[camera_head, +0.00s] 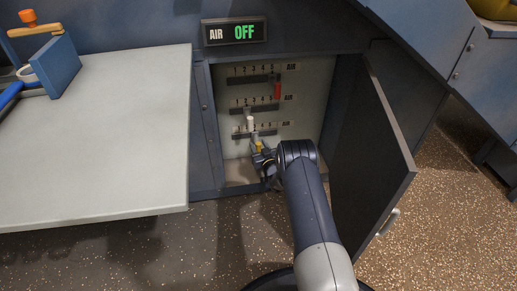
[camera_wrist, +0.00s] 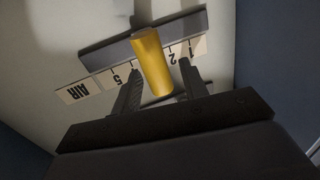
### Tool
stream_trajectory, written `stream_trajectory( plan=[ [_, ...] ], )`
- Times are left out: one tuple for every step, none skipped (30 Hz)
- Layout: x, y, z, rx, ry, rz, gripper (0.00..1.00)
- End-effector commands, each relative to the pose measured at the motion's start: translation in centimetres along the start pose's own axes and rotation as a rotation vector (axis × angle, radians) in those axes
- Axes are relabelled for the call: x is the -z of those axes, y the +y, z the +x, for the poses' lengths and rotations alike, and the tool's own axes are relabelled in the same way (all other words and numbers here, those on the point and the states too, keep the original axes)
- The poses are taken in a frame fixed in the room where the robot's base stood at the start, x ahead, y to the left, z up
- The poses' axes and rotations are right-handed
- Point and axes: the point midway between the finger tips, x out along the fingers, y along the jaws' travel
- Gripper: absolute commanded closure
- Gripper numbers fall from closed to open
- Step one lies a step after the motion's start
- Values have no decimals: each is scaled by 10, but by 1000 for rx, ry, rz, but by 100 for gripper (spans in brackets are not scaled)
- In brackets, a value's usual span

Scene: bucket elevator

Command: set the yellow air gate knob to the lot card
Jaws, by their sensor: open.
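The yellow knob (camera_head: 259,146) is on the lowest of three slotted scales inside the open cabinet. In the wrist view the yellow knob (camera_wrist: 152,62) stands out from its dark slot bar (camera_wrist: 100,56), over the middle of an upside-down scale. The 1, 2 and 5 show; the knob hides the marks between. My gripper (camera_wrist: 160,80) is open, with one finger on each side of the knob. Gaps show beside the knob, but I cannot tell contact at the tips. In the head view my gripper (camera_head: 264,158) is partly hidden by my arm. I cannot make out a lot card.
A red knob (camera_head: 277,90) and a white knob (camera_head: 250,123) are on the scales above. The dark cabinet door (camera_head: 370,150) stands open at right. A pale tabletop (camera_head: 100,140) juts out at left.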

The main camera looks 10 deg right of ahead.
Motion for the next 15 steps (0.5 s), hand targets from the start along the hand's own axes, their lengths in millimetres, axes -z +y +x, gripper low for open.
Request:
stream_trajectory(
  plan=[
    [-1,0,3,0,0,0,58],
    [-1,0,4,0,-1,0,58],
    [0,0,5,0,-1,1,58],
    [0,0,5,0,-1,1,58],
    [0,0,6,0,-1,1,58],
    [0,0,6,0,-1,1,58],
    [0,0,6,0,-1,1,58],
    [0,0,6,0,-1,1,58],
    [0,0,6,0,-1,1,58],
    [0,0,5,0,-1,1,58],
    [0,0,5,0,-1,1,58],
    [0,0,5,0,-1,0,62],
    [0,0,5,0,-1,0,64],
    [0,0,5,0,-1,0,67],
    [0,0,5,0,-1,0,70]
  ],
)
